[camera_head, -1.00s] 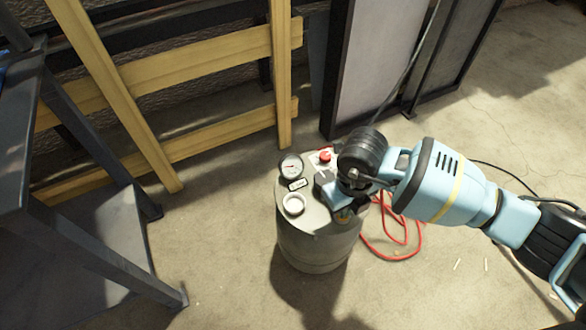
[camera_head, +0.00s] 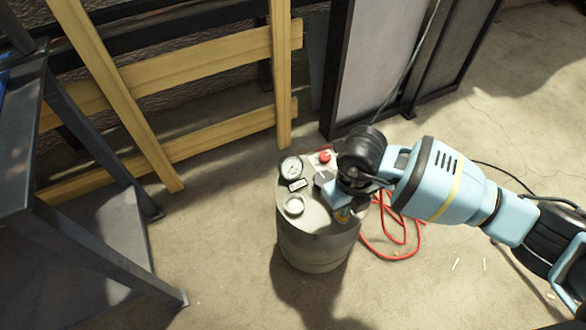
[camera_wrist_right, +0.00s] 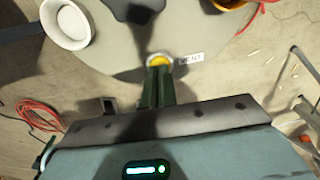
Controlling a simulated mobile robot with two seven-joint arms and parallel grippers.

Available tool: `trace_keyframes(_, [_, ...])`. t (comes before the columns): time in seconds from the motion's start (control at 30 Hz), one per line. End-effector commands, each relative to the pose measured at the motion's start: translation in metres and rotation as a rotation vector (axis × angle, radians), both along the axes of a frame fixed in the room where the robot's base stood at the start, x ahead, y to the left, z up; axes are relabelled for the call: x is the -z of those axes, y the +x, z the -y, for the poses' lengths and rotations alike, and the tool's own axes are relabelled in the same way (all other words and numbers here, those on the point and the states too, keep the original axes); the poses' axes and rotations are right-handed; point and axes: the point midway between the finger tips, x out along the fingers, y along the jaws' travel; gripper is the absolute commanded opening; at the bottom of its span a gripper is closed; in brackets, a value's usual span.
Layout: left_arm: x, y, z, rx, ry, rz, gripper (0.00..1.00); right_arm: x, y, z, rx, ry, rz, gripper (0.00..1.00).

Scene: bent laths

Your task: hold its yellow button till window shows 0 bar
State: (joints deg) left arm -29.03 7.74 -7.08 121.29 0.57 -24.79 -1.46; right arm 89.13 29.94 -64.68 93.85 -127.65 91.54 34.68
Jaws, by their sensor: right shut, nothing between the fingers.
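A grey cylindrical tank (camera_head: 312,245) stands on the floor. Its top holds a round dial gauge (camera_head: 291,167), a small window (camera_head: 298,185) whose reading is too small to make out, and a red knob (camera_head: 325,157). In the right wrist view the yellow button (camera_wrist_right: 159,59) sits in a pale ring beside a "VENT" label (camera_wrist_right: 191,58). My right gripper (camera_wrist_right: 158,72) is shut and empty, its fingertips at the button and overlapping its near edge; whether it is pressed in I cannot tell. In the head view my right gripper (camera_head: 343,214) hides the button. My left gripper is not in view.
A white round cap (camera_head: 294,205) and a dark knob (camera_wrist_right: 135,8) are also on the tank top. A red hose (camera_head: 395,238) lies on the floor at right. Yellow laths (camera_head: 200,70) lean behind; a dark metal stand (camera_head: 90,245) is at left.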

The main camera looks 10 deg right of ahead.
Motion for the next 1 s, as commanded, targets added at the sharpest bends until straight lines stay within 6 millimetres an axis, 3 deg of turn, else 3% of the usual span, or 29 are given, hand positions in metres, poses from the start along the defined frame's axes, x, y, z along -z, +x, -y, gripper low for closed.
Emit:
trace_keyframes(0.8, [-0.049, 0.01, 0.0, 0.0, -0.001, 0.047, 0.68, -0.06, 0.001, 0.0, 0.0, 0.0, 0.003, 0.0])
trace_keyframes(1.0, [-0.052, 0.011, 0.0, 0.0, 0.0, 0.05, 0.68, -0.063, 0.0, 0.0, -0.001, 0.0, 0.001, 0.0])
